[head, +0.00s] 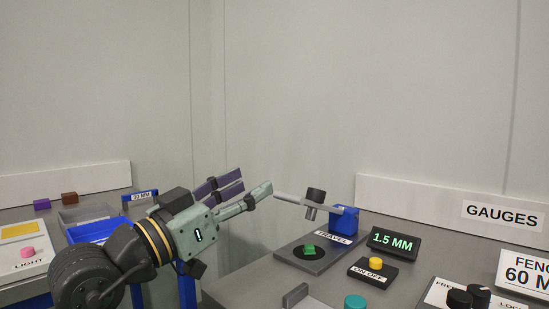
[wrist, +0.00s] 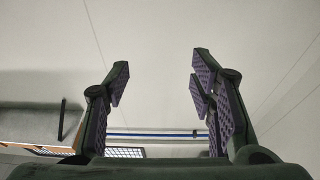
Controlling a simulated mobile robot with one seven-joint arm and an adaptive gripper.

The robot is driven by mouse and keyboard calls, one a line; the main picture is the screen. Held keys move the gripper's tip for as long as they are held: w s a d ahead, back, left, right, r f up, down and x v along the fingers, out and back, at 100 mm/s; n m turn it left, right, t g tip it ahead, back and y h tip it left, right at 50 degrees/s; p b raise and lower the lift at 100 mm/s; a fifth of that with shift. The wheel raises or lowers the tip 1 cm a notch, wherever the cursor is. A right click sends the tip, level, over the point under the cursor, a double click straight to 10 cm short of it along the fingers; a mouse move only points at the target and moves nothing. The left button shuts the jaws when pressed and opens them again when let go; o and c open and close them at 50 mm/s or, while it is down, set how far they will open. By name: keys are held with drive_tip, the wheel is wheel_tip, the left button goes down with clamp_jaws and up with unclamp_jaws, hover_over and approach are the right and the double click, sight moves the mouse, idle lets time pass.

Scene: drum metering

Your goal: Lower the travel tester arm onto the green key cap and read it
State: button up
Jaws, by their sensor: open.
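The travel tester stands on a grey base plate (head: 288,262) with a blue block (head: 344,219) at its back right. Its grey lever arm (head: 292,200) carries a dark cylinder (head: 316,196) and is raised above the key cap. The green key cap (head: 308,250) sits on a black disc, with a visible gap below the cylinder. The tester's display (head: 394,242) reads 1.5 MM. My gripper (head: 254,186) is open, its tips just left of the lever's free end; I cannot tell whether they touch. In the wrist view, nothing is between my fingers (wrist: 158,82).
A yellow button (head: 376,263) on an ON/OFF box is right of the tester. A teal knob (head: 355,301), a grey upright piece (head: 295,295) and black knobs (head: 468,298) stand nearer the front. A left bench holds blue trays (head: 98,230) and a pink button (head: 27,252).

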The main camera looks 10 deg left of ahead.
wheel_tip(320, 180, up, 2)
drive_tip(key=shift+w+d+r+g+y+p, duration=0.15)
drive_tip(key=shift+g+y+p, duration=0.3)
drive_tip(key=shift+p, duration=0.25)
drive_tip(key=shift+c, duration=1.3)
drive_tip(key=shift+w+d, duration=0.25)
drive_tip(key=shift+w, duration=0.25)
drive_tip(key=shift+c, duration=1.3)
drive_tip(key=p+x, duration=0.1)
drive_tip(key=x, duration=0.7)
drive_tip(key=shift+w+d+p, duration=0.15)
drive_tip(key=shift+p, duration=0.15)
clamp_jaws()
wheel_tip(320, 180, down, 4)
drive_tip(key=shift+f, duration=0.15)
